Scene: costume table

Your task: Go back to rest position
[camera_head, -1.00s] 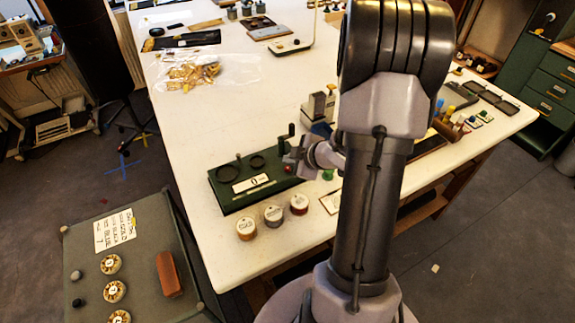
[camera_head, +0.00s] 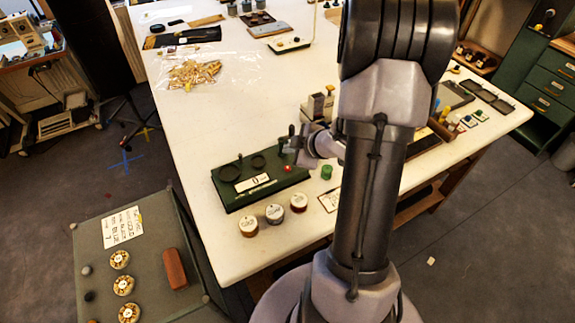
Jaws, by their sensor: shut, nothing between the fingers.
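My gripper (camera_head: 289,145) is shut and empty. It is held above the back right part of a green device (camera_head: 235,197) on the white table (camera_head: 230,115). My upright arm covers the middle right of the table. The device has two dark rings on top, a white label reading 0 and a red button. A green-capped piece (camera_head: 327,172) stands just right of the device, below my wrist.
Three round labelled tins (camera_head: 274,213) stand at the table's front edge. A grey-green tray table (camera_head: 150,290) at lower left bears several round pieces and a brown block (camera_head: 174,268). A clear bag (camera_head: 205,72) lies at the back left.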

